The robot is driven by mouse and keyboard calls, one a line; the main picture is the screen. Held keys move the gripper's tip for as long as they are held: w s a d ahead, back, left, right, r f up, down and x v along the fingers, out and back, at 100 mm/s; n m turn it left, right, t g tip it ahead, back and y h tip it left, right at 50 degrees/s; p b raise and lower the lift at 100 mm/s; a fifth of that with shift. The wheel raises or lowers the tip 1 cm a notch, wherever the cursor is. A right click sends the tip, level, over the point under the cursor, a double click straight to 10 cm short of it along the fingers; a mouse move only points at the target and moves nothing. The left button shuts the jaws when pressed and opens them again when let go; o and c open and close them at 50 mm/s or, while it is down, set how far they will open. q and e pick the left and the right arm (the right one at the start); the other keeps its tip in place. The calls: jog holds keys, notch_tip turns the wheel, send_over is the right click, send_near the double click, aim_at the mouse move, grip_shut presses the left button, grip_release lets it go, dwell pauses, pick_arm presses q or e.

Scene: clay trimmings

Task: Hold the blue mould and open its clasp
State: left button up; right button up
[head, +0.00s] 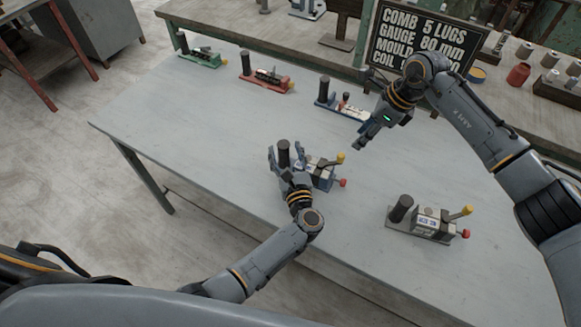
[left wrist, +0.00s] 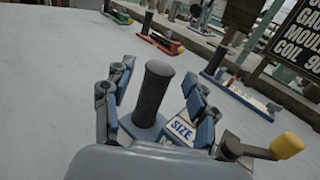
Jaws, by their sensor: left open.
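The blue mould (head: 325,183) stands on the table in the middle of the head view, partly hidden by my left gripper. It has a black upright post (left wrist: 153,92), a white SIZE label, a lever with a yellow knob (head: 341,157) and a red knob (head: 343,183). My left gripper (head: 282,155) is open, with its fingers on either side of the post; the left wrist view shows gaps beside the post. The clasp cannot be made out clearly. My right gripper (head: 362,143) hangs above the table, behind and right of the mould; its fingers are too small to read.
A similar grey mould (head: 425,222) stands at the right. Green (head: 200,59), red (head: 266,80) and blue-based (head: 341,107) devices with black posts line the table's back. A black sign (head: 420,40) stands behind them. The table's left part is clear.

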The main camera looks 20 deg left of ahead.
aim_at(342, 155)
pick_arm(q)
jog(key=shift+x, duration=1.5)
grip_shut()
pick_arm(e)
jog(key=shift+o, duration=0.6)
jog(key=shift+a+r, duration=0.1)
jog(key=shift+a, duration=0.3)
jog(key=a+r+n+h, duration=0.2)
jog(key=a+n+h, duration=0.2)
jog(key=f, duration=1.1)
jog(key=shift+w+d+f, duration=0.25)
jog(key=shift+d+f, duration=0.1)
jog(key=shift+d, duration=0.05)
